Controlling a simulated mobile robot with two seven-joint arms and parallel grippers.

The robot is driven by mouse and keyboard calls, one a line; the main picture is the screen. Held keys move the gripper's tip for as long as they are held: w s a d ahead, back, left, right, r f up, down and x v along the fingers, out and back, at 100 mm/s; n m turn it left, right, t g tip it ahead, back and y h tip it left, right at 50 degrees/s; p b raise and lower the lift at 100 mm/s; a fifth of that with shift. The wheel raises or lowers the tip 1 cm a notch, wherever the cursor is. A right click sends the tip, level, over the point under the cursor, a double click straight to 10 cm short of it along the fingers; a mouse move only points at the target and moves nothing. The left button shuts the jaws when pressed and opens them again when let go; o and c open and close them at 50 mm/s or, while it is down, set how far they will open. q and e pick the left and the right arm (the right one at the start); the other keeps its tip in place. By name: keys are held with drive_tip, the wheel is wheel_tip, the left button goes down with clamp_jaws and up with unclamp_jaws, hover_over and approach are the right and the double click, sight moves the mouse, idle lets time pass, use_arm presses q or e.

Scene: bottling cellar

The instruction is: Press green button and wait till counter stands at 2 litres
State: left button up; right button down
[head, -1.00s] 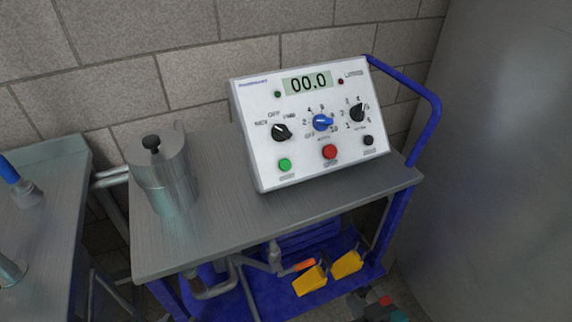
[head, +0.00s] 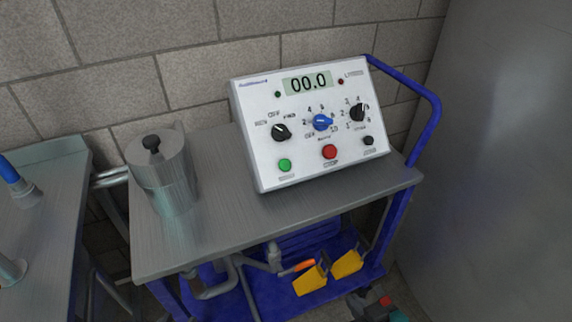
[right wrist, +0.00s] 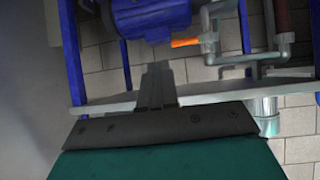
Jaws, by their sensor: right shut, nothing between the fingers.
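The white control box (head: 308,122) stands on the steel top of a blue cart in the head view. Its counter display (head: 308,82) reads 00.0. The green button (head: 285,165) is at the lower left of the panel, with nothing touching it. My right gripper (head: 362,300) is low at the bottom edge of the head view, below the cart top and well away from the button. In the right wrist view my right gripper (right wrist: 157,75) has its fingers together and holds nothing. My left gripper is in neither view.
A red button (head: 330,152), black knobs and a blue knob (head: 322,122) share the panel. A steel pot (head: 165,175) stands on the cart left of the box. A blue handrail (head: 436,110) rises at right. The front strip of the cart top (head: 250,235) is clear.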

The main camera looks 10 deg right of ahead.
drive_tip(key=n+t+y, duration=0.6)
drive_tip(key=n, duration=0.7)
approach(285, 165)
wheel_tip(285, 165, up, 9)
drive_tip(key=a, duration=0.1)
drive_tip(key=shift+s+a+f, duration=0.1)
drive_tip(key=shift+s+f, duration=0.05)
drive_tip(key=shift+s, duration=0.35)
use_arm(q)
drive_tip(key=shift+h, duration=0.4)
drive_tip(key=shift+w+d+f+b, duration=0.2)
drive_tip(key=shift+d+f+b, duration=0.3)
drive_tip(key=shift+b, duration=0.65)
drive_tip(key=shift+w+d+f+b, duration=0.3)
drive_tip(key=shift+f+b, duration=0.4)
drive_tip(key=shift+b, duration=0.5)
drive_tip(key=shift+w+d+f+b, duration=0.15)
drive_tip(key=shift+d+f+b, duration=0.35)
drive_tip(key=shift+b, duration=0.65)
use_arm(e)
drive_tip(key=w+a+f, duration=0.1)
drive_tip(key=w+f, duration=0.5)
drive_tip(key=shift+w+a, duration=0.15)
drive_tip(key=shift+a, duration=0.25)
